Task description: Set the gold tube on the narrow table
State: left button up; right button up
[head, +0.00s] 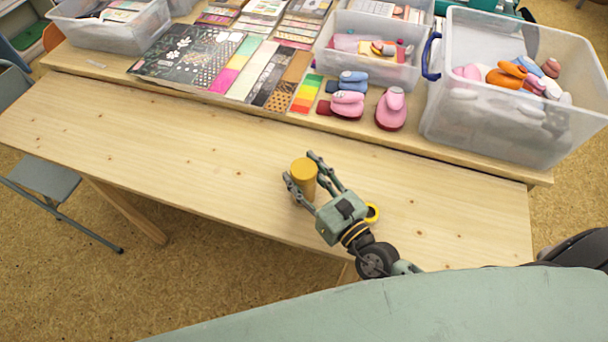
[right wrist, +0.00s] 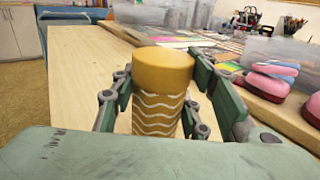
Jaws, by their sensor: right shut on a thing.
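The gold tube (head: 303,176) is upright between the fingers of my right gripper (head: 312,178), over the narrow table (head: 190,150). In the right wrist view the tube (right wrist: 160,95) has a plain gold cap and white wavy lines on its body. My right gripper (right wrist: 168,105) is shut on it, with a finger on each side. The tube's base is hidden, so I cannot tell if it touches the table top (right wrist: 85,70). My left gripper is not in view.
The table behind holds clear bins (head: 480,120), paper sheets and pink punches (head: 391,108). The narrow table's left part is clear. A grey folding chair (head: 45,178) stands at left.

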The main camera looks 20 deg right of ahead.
jog(key=shift+f, duration=0.15)
jog(key=o, duration=1.2)
